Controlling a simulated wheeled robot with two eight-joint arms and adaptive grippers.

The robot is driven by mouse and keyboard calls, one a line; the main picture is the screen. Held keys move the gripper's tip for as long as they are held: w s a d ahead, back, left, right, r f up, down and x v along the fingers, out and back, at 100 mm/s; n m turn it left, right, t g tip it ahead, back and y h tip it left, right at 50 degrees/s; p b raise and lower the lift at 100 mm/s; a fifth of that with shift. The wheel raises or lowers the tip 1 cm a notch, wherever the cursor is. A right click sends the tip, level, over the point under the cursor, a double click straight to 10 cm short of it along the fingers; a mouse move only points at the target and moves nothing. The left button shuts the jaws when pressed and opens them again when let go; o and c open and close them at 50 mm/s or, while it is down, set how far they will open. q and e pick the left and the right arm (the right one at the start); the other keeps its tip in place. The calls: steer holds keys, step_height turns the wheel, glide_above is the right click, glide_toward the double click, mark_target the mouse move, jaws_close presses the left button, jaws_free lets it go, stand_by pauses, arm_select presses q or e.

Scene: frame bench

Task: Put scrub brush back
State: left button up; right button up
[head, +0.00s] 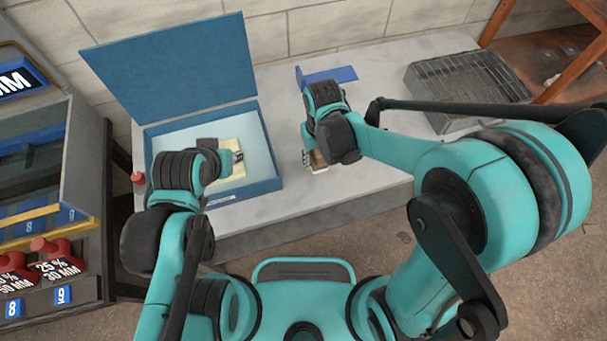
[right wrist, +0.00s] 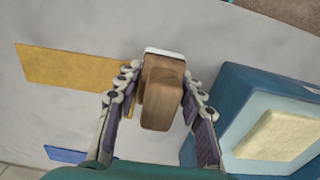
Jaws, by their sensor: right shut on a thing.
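The scrub brush (right wrist: 162,92) is a brown wooden block with a raised grip and a white edge. My right gripper (right wrist: 160,100) is shut on it, one finger on each side. In the head view the brush (head: 318,160) shows just below my right gripper (head: 312,157), over the grey bench to the right of the open blue box. I cannot tell whether it touches the bench. My left gripper (head: 237,157) is over the box, by a cream block (head: 228,172); its fingers are too small and covered to read.
The blue box (head: 272,186) has its lid (head: 170,65) raised at the back. A yellow patch (right wrist: 70,74) and a blue piece (right wrist: 66,155) lie on the bench (head: 375,55). A wire basket (head: 465,80) stands at the right. A dark rack (head: 80,170) stands at the left.

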mark_target(305, 178)
steer(key=a+f, duration=0.1)
steer(key=s+a+f, duration=0.1)
steer(key=a, duration=0.1)
steer(key=shift+a+f+b, duration=0.1)
steer(key=shift+a+b, duration=0.15)
steer(key=shift+b, duration=0.15)
step_height(305, 178, down, 4)
steer(key=shift+f+b, duration=0.1)
steer(key=shift+b, duration=0.9)
steer(key=shift+s, duration=0.1)
steer(key=o, duration=0.7)
steer(key=shift+f, duration=0.1)
steer(key=o, duration=0.4)
steer(key=shift+r, duration=0.2)
